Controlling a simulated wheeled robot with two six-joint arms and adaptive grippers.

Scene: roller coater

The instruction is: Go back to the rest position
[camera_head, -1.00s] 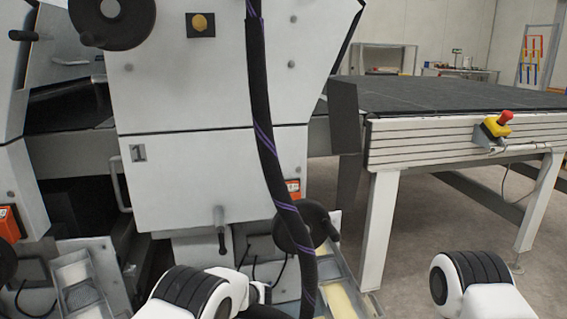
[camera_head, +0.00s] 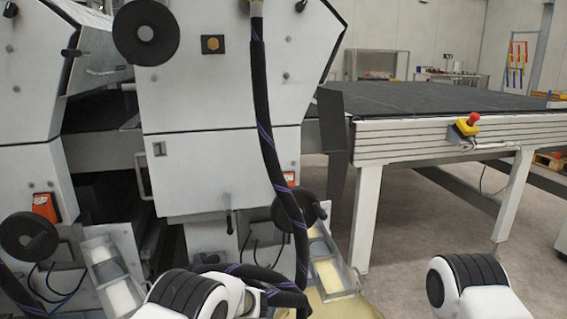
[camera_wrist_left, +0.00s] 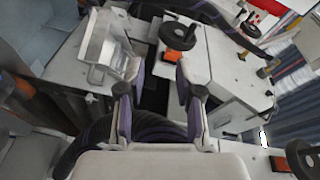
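My left arm (camera_head: 190,294) comes up at the bottom centre of the head view, folded near my body. Its gripper is not clear there. In the left wrist view my left gripper (camera_wrist_left: 160,92) has its two fingers apart, with nothing between them. My right arm (camera_head: 468,285) shows at the bottom right of the head view, raised to a similar height. The right gripper is out of view. A black cable with purple stripes hangs down in front of the head camera towards the left arm.
The white roller coater (camera_head: 222,165) stands ahead, with handwheels (camera_head: 146,31) and low roller trays (camera_head: 330,265). To its right is a dark-topped conveyor table (camera_head: 440,102) with a red emergency stop (camera_head: 473,119). The floor (camera_head: 420,225) under and before the table is clear.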

